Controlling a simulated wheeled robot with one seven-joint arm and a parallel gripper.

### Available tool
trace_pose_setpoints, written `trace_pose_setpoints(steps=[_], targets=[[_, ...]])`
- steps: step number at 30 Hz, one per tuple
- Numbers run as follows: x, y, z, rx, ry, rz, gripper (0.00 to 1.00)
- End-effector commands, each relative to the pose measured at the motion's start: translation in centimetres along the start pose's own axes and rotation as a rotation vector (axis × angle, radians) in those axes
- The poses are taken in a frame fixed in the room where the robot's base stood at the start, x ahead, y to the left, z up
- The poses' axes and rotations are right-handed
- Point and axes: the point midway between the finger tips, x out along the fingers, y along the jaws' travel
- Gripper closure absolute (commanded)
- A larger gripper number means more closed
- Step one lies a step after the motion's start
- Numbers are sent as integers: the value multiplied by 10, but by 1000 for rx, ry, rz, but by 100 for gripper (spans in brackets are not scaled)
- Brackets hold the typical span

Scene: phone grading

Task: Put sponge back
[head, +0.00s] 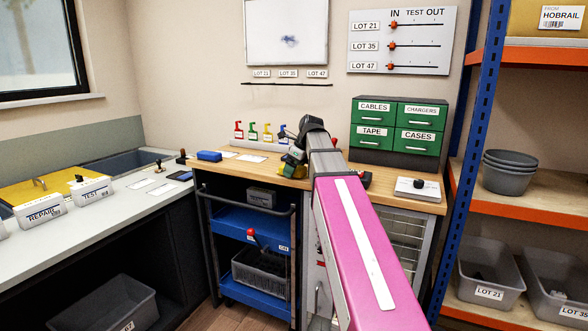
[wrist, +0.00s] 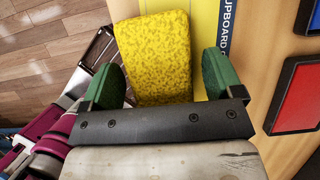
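A yellow speckled sponge (wrist: 155,45) fills the middle of the wrist view, slightly tilted. My gripper (wrist: 163,80) has green finger pads on either side of it. The left pad is close to the sponge's edge; a narrow gap shows between the sponge and the right pad. The fingers look open around it. The sponge's near end is hidden behind the gripper's dark bar. In the head view my gripper (head: 296,160) is low over the wooden bench, with a small yellow patch beside it.
The wooden bench (head: 420,197) carries green drawers (head: 395,128) and a white box (head: 417,188). A yellow panel with a strip reading "UPBOARD" (wrist: 225,28) lies by the sponge. Red (wrist: 300,98) and blue (wrist: 313,16) dark-edged panels are at right. A blue cart (head: 252,222) stands below.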

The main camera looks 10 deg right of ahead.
Motion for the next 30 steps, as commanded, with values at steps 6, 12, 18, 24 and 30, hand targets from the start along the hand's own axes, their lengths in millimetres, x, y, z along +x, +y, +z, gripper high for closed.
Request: trace_pose_setpoints(steps=[6, 12, 18, 24, 30], targets=[[-2, 0, 1, 0, 0, 0, 14], [-24, 0, 1, 0, -1, -2, 14], [-60, -1, 1, 0, -1, -2, 14], [-95, -1, 1, 0, -1, -2, 14], [-116, -1, 1, 0, 0, -1, 14]])
